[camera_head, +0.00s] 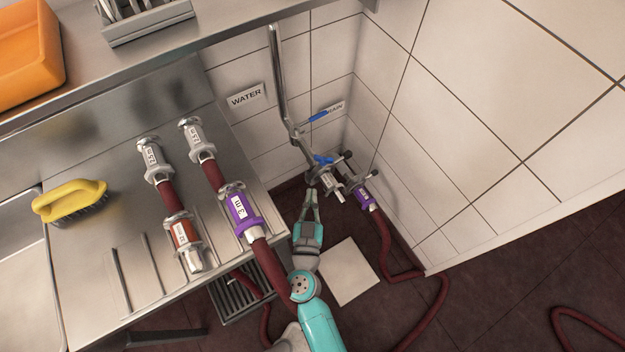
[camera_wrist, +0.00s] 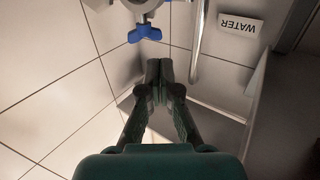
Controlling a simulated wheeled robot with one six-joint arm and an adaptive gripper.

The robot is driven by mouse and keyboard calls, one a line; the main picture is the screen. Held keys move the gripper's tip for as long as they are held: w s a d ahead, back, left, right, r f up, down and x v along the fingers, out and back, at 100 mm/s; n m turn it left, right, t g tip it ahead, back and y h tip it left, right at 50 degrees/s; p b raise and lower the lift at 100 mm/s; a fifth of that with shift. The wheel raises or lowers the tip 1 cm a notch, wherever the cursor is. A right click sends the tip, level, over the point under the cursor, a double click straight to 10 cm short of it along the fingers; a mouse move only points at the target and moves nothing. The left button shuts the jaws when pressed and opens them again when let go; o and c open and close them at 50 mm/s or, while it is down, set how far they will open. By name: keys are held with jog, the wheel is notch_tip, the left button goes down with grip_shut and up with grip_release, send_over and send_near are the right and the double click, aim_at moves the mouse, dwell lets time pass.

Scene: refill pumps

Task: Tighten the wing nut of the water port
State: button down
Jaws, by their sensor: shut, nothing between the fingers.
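The blue wing nut (camera_head: 323,160) sits on the metal water port (camera_head: 330,178) at the low end of the steel pipe (camera_head: 278,75). In the wrist view the wing nut (camera_wrist: 145,33) is at the top, its wings spread left and right, below a round metal fitting. My gripper (camera_head: 311,192) is just below the port in the head view. In the wrist view my gripper (camera_wrist: 159,68) is shut and empty. Its fingertips show a little below and right of the wing nut, apart from it in the picture. The depth between them is hard to tell.
A purple-collared hose (camera_head: 364,196) hangs beside the port on the right. The steel counter (camera_head: 85,235) with several hose couplings is at left. Tiled walls (camera_head: 480,100) close the corner.

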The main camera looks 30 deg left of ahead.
jog(key=shift+v, duration=1.05)
jog(key=c, duration=1.5)
grip_release()
jog(key=shift+s, duration=0.15)
jog(key=o, duration=0.3)
jog(key=shift+a+r+y, duration=0.1)
jog(key=shift+r+y, duration=0.15)
jog(key=shift+y, duration=0.05)
jog(key=w+a+r+n+g+y, duration=0.2)
jog(key=w+a+r+n+g, duration=0.1)
jog(key=a+n+g, duration=0.35)
jog(key=w+a+r+n+g+y, duration=0.25)
jog(key=w+a+n+g, duration=0.2)
jog(key=a+n, duration=0.25)
jog(key=n+g+h, duration=0.3)
jog(key=g+h, duration=0.3)
jog(key=h, duration=0.3)
send_near(324, 157)
jog(key=shift+m, duration=0.25)
jog(key=x, duration=0.9)
jog(key=shift+c, duration=0.2)
